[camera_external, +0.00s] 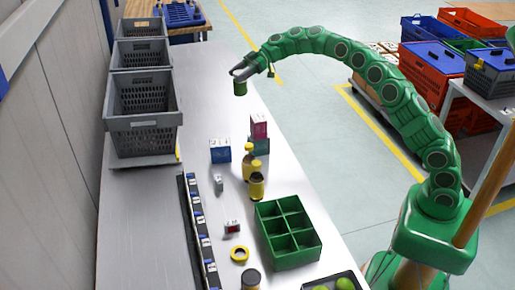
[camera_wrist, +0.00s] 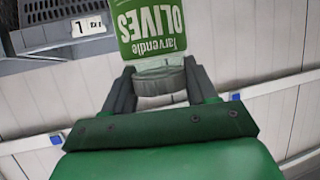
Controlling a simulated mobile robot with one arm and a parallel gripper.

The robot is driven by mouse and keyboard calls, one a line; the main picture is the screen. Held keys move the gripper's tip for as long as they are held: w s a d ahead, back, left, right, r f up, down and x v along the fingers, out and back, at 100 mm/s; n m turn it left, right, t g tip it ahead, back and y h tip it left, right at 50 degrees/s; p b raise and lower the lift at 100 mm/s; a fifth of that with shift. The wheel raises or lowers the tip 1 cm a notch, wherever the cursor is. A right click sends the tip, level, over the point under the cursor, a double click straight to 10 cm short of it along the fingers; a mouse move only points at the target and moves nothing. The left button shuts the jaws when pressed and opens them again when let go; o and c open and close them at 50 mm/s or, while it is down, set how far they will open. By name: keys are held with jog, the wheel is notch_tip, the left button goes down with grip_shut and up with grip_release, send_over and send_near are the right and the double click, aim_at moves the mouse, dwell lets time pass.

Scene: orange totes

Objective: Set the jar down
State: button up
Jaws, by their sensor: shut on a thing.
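My gripper (camera_wrist: 160,82) is shut on the jar's grey lid end, with one finger on each side. In the external view, my gripper (camera_external: 243,70) reaches over the far part of the long table, and the jar (camera_external: 240,88) hangs upright below it. I cannot tell how much gap there is between the jar's base and the table.
The table (camera_external: 215,100) is clear around the jar. Grey crates (camera_external: 145,120) line its left side. Blue and pink boxes (camera_external: 220,151), yellow bottles (camera_external: 257,186) and a green divided crate (camera_external: 270,212) stand nearer. Blue and red totes (camera_external: 430,70) are off to the right.

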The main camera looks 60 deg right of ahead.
jog(key=shift+s+r, duration=0.1)
jog(key=shift+s, duration=0.55)
jog(key=s+a+n+g+y, duration=0.1)
jog(key=s+a+n+g, duration=0.35)
jog(key=s, duration=1.05)
jog(key=s+a+n+g, duration=0.1)
jog(key=s+a+g, duration=0.1)
jog(key=s+a, duration=0.95)
jog(key=s+a+n+g+y, duration=0.1)
jog(key=s+a+n+g, duration=0.15)
jog(key=s, duration=1.55)
notch_tip(320, 180, down, 10)
jog(key=shift+w+a+f, duration=0.75)
jog(key=shift+w+f, duration=1.35)
jog(key=shift+w, duration=0.15)
jog(key=shift+w+a+f, duration=0.8)
jog(key=shift+w+f, duration=1.3)
jog(key=shift+w, duration=0.1)
jog(key=shift+w+a+f, duration=0.75)
jog(key=shift+w+f, duration=1.35)
jog(key=shift+w, duration=0.15)
jog(key=shift+f, duration=0.15)
jog(key=o, duration=1.3)
